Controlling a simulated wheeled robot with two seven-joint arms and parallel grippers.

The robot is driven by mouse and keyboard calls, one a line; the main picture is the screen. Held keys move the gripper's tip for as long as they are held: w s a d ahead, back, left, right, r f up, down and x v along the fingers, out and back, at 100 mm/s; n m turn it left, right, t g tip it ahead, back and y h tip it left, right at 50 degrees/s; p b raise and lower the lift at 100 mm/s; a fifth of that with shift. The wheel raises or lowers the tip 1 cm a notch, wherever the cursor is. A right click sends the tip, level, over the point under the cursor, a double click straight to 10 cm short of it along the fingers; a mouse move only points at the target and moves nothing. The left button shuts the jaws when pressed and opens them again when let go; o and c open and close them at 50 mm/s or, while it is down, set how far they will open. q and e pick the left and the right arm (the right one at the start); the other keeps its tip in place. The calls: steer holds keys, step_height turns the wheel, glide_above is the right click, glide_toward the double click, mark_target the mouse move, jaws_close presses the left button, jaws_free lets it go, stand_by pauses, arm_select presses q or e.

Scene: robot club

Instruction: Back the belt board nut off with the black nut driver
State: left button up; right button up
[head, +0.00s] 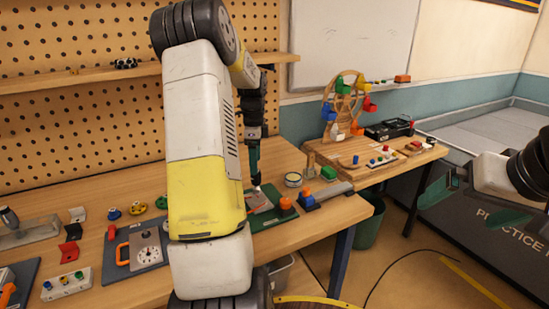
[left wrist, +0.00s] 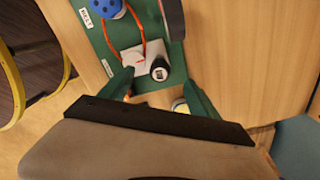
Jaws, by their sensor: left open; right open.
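The green belt board (left wrist: 95,38), with a "BELT" label, lies on the bench in the left wrist view. It carries a blue knob (left wrist: 108,7), an orange belt (left wrist: 143,38) and a white plate (left wrist: 130,58). A black round piece with a pale end (left wrist: 160,70) stands by the plate; I cannot tell whether it is the nut driver. The nut is not clear. My left gripper (left wrist: 158,79) is open, its fingers either side of this piece. In the head view it points down over the board (head: 264,217). My right gripper (head: 440,190) is open, away from the bench.
Orange-topped pieces (head: 286,203) and a round tin (head: 293,180) sit near the board. A grey board with a dial (head: 146,248) lies left on the bench. A side table (head: 375,170) holds a toy wheel (head: 345,105). My left arm hides the bench middle.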

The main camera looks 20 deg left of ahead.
arm_select(q)
steer(key=o, duration=0.4)
steer(key=s+d+r+n+t, duration=0.1)
steer(key=s+d+r, duration=0.15)
steer(key=r, duration=0.45)
steer(key=s+d+r+n, duration=0.1)
steer(key=d+r, duration=0.3)
steer(key=r, duration=0.2)
steer(key=s+d+n+t, duration=0.1)
steer(key=s+d+n, duration=0.2)
steer(key=s+d, duration=0.2)
steer(key=s+d+r+n+t+h, duration=0.1)
steer(key=s+d+n, duration=0.3)
steer(key=s, duration=0.5)
steer(key=s+d+n+t+h, duration=0.1)
steer(key=s+d+n+t, duration=0.2)
steer(key=s+d, duration=0.3)
steer(key=shift+s+d+r+n, duration=0.1)
steer(key=shift+s+r+n, duration=0.1)
steer(key=shift+s+n, duration=0.25)
steer(key=shift+s+r+n, duration=0.2)
steer(key=shift+s+n, duration=0.05)
steer(key=shift+s, duration=0.4)
